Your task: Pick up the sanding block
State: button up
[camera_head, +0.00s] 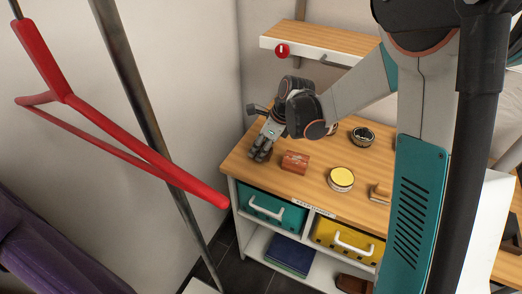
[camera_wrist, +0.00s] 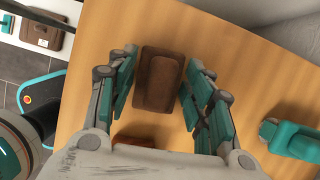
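A dark brown block (camera_wrist: 158,80), apparently the sanding block, lies on the wooden top. In the wrist view it sits between the two fingers of my gripper (camera_wrist: 160,90). The fingers are spread, one on each side, with a narrow gap visible on both sides. In the head view my gripper (camera_head: 261,152) is low over the left end of the worktop (camera_head: 242,165), and the brown block is hidden there. A reddish-brown block (camera_head: 295,162) lies just right of my gripper. Part of a reddish thing (camera_wrist: 140,142) also shows at the bottom of the wrist view.
A yellow-topped round tin (camera_head: 341,178), a dark round tin (camera_head: 362,136) and a tan item (camera_head: 380,191) stand further right. A teal object (camera_wrist: 290,140) lies at the right in the wrist view. A wall shelf (camera_head: 320,42) is above. A red hanger (camera_head: 110,125) hangs at left.

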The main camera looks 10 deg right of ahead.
jog(key=c, duration=0.4)
jog(key=shift+c, duration=0.2)
jog(key=shift+r, duration=0.15)
notch_tip(320, 180, up, 20)
jog(key=p, duration=0.6)
jog(key=shift+p, duration=0.4)
